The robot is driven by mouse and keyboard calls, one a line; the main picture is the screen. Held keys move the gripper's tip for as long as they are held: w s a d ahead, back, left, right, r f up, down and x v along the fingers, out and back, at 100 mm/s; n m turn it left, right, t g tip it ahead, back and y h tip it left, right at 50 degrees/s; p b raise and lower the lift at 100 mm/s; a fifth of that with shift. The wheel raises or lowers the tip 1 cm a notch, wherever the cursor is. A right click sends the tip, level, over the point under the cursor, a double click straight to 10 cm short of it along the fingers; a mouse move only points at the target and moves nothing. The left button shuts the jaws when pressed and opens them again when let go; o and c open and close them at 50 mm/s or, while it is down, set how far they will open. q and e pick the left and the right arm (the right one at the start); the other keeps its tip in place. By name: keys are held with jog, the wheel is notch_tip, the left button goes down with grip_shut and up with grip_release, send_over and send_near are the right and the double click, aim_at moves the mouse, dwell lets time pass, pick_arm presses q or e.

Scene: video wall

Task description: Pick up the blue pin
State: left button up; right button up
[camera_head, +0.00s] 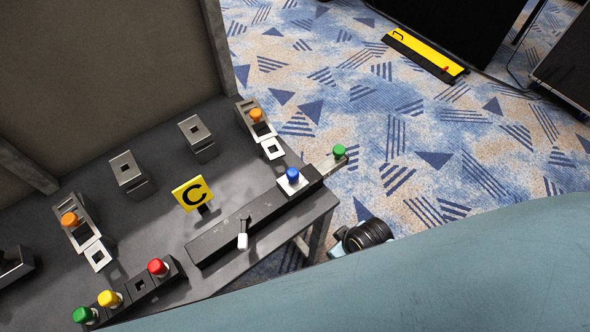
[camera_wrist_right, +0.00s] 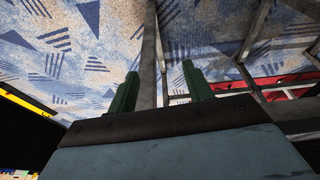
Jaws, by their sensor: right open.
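The blue pin (camera_head: 292,174) stands upright in a white square plate at the right end of a long dark bar (camera_head: 240,222) on the grey table (camera_head: 160,215). My right gripper (camera_wrist_right: 160,88) shows in the right wrist view with its two green fingers apart and nothing between them. That view shows carpet and metal framing beyond the fingers, with no blue pin visible. The right gripper's fingers do not show in the head view, so I cannot tell their distance from the pin. My left gripper is in neither view.
A green pin (camera_head: 339,151) is just right of the blue one. Orange pins (camera_head: 256,115) (camera_head: 69,219), a yellow C sign (camera_head: 192,194), a white-tipped lever (camera_head: 243,241) and a row with red (camera_head: 158,267), yellow (camera_head: 110,298) and green (camera_head: 85,315) pins are on the table.

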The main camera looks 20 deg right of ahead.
jog(key=w+a+r+n+g+y+p, duration=0.1)
jog(key=w+a+r+n, duration=0.3)
jog(key=r+n, duration=0.5)
jog(key=w+a+r+n+p, duration=0.2)
jog(key=w+a+r+n, duration=0.25)
jog(key=r+n, duration=0.45)
jog(key=w+a+r+n+g+y+p, duration=0.1)
jog(key=w+a+r+n, duration=0.35)
jog(key=r+n, duration=0.45)
jog(key=n+h, duration=0.3)
jog(key=n, duration=0.5)
send_over(293, 171)
jog(key=shift+g, duration=0.4)
notch_tip(293, 171, down, 5)
jog(key=shift+w+a+r, duration=0.1)
jog(key=shift+r, duration=0.05)
jog(key=f, duration=0.5)
jog(key=shift+s+f, duration=0.2)
jog(key=shift+f, duration=0.1)
jog(key=c, duration=1.1)
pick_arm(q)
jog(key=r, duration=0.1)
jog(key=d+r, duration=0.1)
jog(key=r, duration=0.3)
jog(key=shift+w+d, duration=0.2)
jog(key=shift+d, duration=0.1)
pick_arm(e)
notch_tip(293, 171, up, 10)
jog(key=shift+r, duration=0.1)
